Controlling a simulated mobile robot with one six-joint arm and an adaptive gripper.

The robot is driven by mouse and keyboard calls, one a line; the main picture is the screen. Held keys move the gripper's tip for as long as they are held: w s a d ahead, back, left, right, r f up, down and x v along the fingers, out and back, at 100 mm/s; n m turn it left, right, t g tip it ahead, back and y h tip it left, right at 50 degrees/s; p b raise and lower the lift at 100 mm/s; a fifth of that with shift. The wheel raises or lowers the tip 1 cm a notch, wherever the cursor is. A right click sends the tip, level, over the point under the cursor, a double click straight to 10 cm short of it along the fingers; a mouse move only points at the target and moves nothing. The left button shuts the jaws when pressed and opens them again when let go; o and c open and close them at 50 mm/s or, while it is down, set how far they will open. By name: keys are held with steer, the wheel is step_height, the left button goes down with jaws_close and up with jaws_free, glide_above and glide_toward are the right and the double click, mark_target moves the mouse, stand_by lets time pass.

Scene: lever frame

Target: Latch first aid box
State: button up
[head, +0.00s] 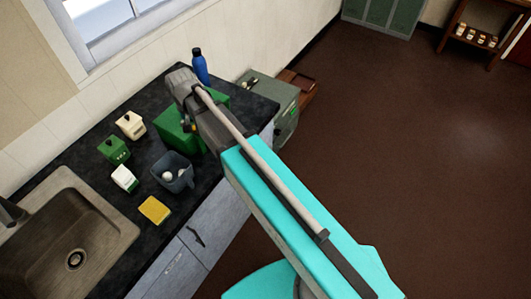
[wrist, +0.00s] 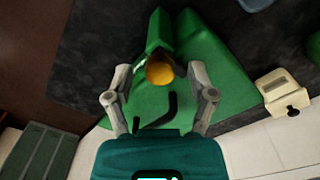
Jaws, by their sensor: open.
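The green box, which I take for the first aid box (head: 172,128), stands on the dark counter, partly hidden by my arm in the head view. In the wrist view its green surfaces (wrist: 215,60) fill the middle, with a gap or step between two upper parts; I cannot tell how far the lid is closed. A round orange-yellow knob (wrist: 159,74) shows on the box. A dark bent bar (wrist: 168,108) shows below the knob. My gripper (wrist: 161,76) is open, with one finger on each side of the knob and no clear contact. Its fingertips are hidden in the head view.
A blue bottle (head: 200,67) stands behind the box. A grey bin (head: 173,171), a yellow sponge (head: 155,209), a green container (head: 114,149), a cream container (head: 131,125) and a white carton (head: 124,178) stand left or in front. The sink (head: 75,225) is further left.

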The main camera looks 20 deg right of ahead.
steer(key=shift+r+p, duration=7.05)
steer(key=s+d+f+b, duration=0.5)
steer(key=d+f+b, duration=0.6)
steer(key=s+d+f+b, duration=0.6)
steer(key=d+f+b, duration=0.4)
steer(key=f+b, duration=0.2)
steer(key=shift+d+f+n, duration=0.15)
steer(key=shift+d+n, duration=0.2)
steer(key=shift+n, duration=0.05)
steer(key=shift+s, duration=0.1)
